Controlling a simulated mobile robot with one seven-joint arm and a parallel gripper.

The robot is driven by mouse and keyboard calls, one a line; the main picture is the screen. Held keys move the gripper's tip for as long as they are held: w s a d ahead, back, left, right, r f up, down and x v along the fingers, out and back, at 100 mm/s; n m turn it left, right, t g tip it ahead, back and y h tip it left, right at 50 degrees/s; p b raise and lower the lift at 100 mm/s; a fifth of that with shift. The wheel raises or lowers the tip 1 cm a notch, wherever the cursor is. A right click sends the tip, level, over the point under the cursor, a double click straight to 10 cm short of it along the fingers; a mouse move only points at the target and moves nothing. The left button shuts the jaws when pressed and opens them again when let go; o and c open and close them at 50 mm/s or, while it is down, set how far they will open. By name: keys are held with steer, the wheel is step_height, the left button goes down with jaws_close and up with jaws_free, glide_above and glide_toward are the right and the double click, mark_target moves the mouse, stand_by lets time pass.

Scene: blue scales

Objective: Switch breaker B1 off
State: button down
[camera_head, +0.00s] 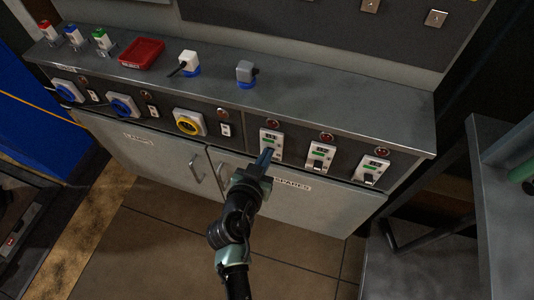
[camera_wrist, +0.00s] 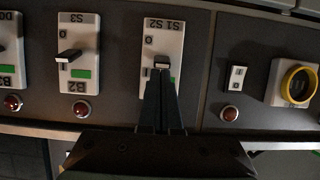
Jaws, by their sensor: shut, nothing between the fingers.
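Breaker B1 is taken to be the leftmost of the white breaker plates in the head view (camera_head: 277,138). In the wrist view this plate (camera_wrist: 174,35) is marked "S1 S2", with a "0" near its upper end. Its dark toggle (camera_wrist: 162,61) shows just beyond my fingertips. The lower part of the plate is mostly hidden behind my fingers, with a sliver of green beside them. My gripper (camera_head: 266,157) is shut and empty, pointing at this plate; in the wrist view its fingertips (camera_wrist: 161,80) are right at the toggle. I cannot tell whether they touch it.
Breaker B2 (camera_wrist: 85,35) stands beside it, with its toggle and green window visible, and another breaker (camera_head: 371,169) lies further along. Red lamps (camera_head: 326,137) sit by the breakers. A yellow-ringed rotary switch (camera_head: 189,122) is to the left.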

steer(key=shift+s+a+f+t+h+b, duration=0.2)
steer(key=shift+f+t+b, duration=0.45)
steer(key=shift+b, duration=3.15)
steer(key=shift+s+d+f+t+h+b, duration=0.1)
steer(key=shift+f+t+h+b, duration=0.55)
steer(key=shift+b, duration=3.2)
steer(key=shift+s+a+f+t+y+b, duration=0.15)
steer(key=shift+t+b, duration=0.95)
steer(key=shift+b, duration=2.7)
steer(key=shift+d+r, duration=0.1)
steer(key=shift+r, duration=0.1)
